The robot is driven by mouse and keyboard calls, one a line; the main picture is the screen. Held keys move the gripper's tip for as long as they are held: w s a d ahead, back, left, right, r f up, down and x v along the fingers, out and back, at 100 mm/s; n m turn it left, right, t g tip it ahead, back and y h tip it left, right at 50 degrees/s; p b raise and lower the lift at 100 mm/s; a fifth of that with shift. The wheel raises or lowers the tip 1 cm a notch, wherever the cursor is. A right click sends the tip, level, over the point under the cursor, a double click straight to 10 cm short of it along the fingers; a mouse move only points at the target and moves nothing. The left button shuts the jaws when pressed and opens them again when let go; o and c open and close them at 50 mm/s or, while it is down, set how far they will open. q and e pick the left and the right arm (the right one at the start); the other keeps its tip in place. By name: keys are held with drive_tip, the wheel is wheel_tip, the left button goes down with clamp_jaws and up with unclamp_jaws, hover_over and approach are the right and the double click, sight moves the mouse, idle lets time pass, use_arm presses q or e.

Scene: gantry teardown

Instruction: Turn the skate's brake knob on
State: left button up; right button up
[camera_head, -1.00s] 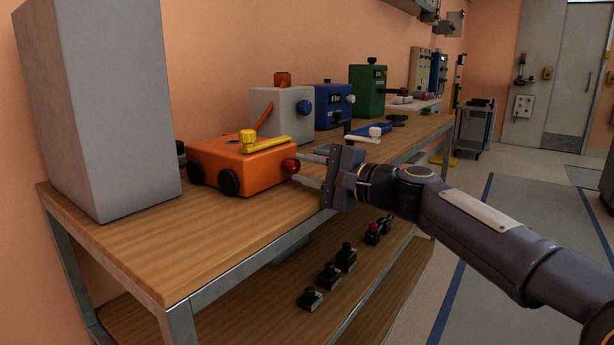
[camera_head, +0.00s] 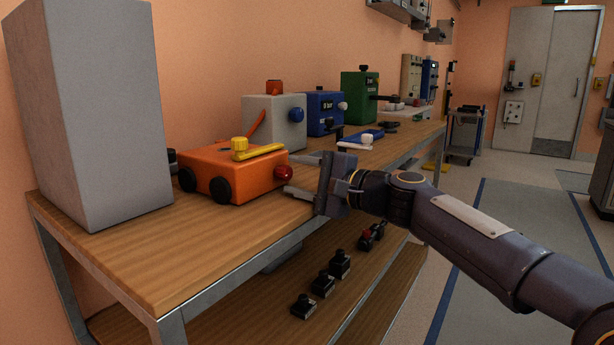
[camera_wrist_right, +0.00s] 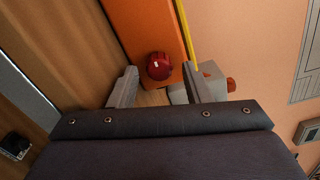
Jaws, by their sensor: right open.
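The skate is an orange block (camera_head: 222,182) with black wheels, a yellow cap and a yellow lever (camera_head: 258,152) on top. It stands on the wooden bench top. A red round knob (camera_head: 283,173) sticks out of its right end, and I take it for the brake knob. My right gripper (camera_head: 291,175) is open, its fingers pointing at that end on either side of the knob. In the right wrist view the red knob (camera_wrist_right: 158,67) sits between the two fingertips (camera_wrist_right: 160,78), with gaps on both sides. I cannot tell how far the fingers reach over it. My left gripper is out of view.
A tall grey block (camera_head: 90,110) stands at the left of the bench (camera_head: 180,255). Behind the skate are a grey box (camera_head: 275,123), a blue box (camera_head: 322,110) and a green box (camera_head: 358,95). Small black parts lie on the lower shelf. The front bench top is clear.

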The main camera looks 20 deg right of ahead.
drive_tip(key=m+p, duration=0.8)
drive_tip(key=shift+a+r, duration=0.1)
drive_tip(key=shift+r, duration=0.3)
drive_tip(key=m+p, duration=1)
drive_tip(key=shift+m, duration=0.3)
drive_tip(key=shift+s+d+f+b, duration=0.3)
drive_tip(key=shift+s+d+f, duration=0.1)
drive_tip(key=shift+s+d, duration=0.35)
drive_tip(key=s+r+n+g+h+p, duration=0.1)
drive_tip(key=s+r+n+g+p, duration=0.2)
drive_tip(key=s+n+p, duration=0.3)
drive_tip(key=s+a+r+n+g+h+p, duration=0.1)
drive_tip(key=s+r+n+g+p, duration=0.1)
drive_tip(key=s+n+p, duration=0.4)
drive_tip(key=s+a+r+n+g+h+p, duration=0.1)
drive_tip(key=s+r+n+g+p, duration=0.2)
drive_tip(key=s+n+p, duration=0.3)
drive_tip(key=shift+s+a+r+n+g+p, duration=0.2)
drive_tip(key=shift+s+r+n+g+p, duration=0.3)
drive_tip(key=shift+s+n, duration=3.45)
drive_tip(key=shift+s+r+m+t, duration=0.1)
drive_tip(key=shift+s+m+t, duration=0.2)
drive_tip(key=shift+s+m, duration=0.75)
